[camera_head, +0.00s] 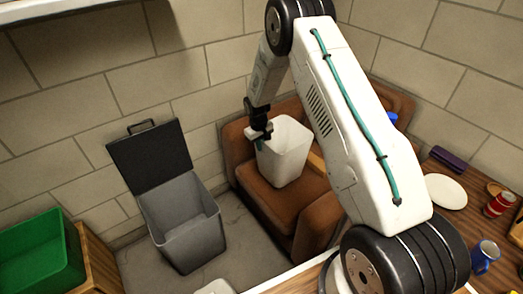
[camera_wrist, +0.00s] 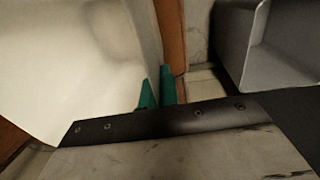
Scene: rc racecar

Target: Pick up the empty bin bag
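A white, open-topped, bin-shaped thing (camera_head: 288,153), which I take to be the empty bin bag, stands upright on the seat of a brown armchair (camera_head: 262,196). My gripper (camera_head: 260,143) is at its upper left rim in the head view. In the wrist view the white wall (camera_wrist: 70,70) fills the left side. My gripper's two teal fingers (camera_wrist: 158,90) are close together there, with the edge of the white wall in the narrow gap between them. The inside bottom of the white thing is hidden.
A grey bin (camera_head: 185,225) with its black lid raised stands left of the armchair; it also shows in the wrist view (camera_wrist: 275,55). A green crate (camera_head: 38,262) is at far left. At right a wooden table holds a plate (camera_head: 446,191), red can (camera_head: 499,204) and blue mug (camera_head: 484,257).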

